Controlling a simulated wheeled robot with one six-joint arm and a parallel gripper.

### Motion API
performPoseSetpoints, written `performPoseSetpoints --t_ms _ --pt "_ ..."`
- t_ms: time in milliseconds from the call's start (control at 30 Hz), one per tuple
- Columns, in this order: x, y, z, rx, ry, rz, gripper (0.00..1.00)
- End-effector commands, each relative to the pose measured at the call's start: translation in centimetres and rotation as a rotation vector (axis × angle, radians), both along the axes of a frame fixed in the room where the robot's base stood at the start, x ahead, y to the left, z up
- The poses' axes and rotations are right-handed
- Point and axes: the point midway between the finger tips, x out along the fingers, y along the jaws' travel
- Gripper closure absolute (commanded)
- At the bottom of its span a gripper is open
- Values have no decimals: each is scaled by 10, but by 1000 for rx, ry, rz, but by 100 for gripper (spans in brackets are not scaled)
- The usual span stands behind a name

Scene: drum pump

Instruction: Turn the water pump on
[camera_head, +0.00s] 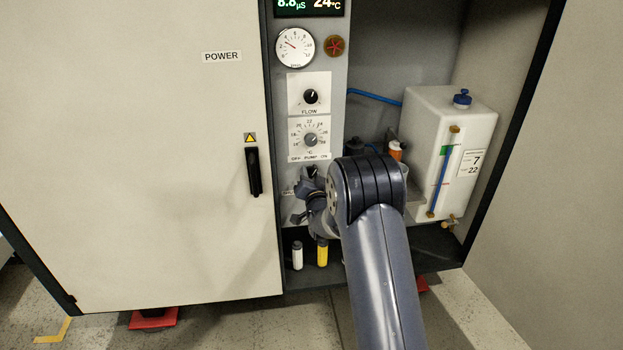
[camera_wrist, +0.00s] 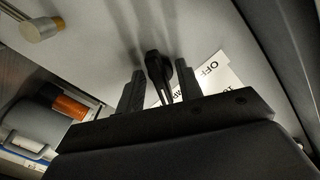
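The pump switch is a black knob (camera_head: 311,171) just below the "OFF PUMP ON" label (camera_head: 309,157) on the grey control panel. In the wrist view the knob (camera_wrist: 158,75) shows between the two fingers of my gripper (camera_wrist: 160,90), with narrow gaps on both sides. The fingers look open around it; contact is not clear. The wrist view shows part of the label (camera_wrist: 215,72) with "OFF" readable. In the head view my gripper (camera_head: 312,193) is at the panel just below the label, and my arm hides part of it.
Above are a temperature dial (camera_head: 310,139), a flow knob (camera_head: 311,97), a gauge (camera_head: 295,47) and a red knob (camera_head: 334,46). A white tank (camera_head: 446,150) stands right. A closed cabinet door with a black handle (camera_head: 254,172) is left. White and yellow cylinders (camera_head: 322,253) stand below.

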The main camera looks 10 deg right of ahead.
Motion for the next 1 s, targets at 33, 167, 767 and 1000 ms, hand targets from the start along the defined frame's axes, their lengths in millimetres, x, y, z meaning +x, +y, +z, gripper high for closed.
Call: performPoseSetpoints --t_ms 33,167,767,1000 --pt "-1 0 0 0 0 0 65" --pt "-8 0 1 0 0 0 65" --pt "-97 3 0 0 1 0 65" --pt "-108 3 0 0 0 0 65"
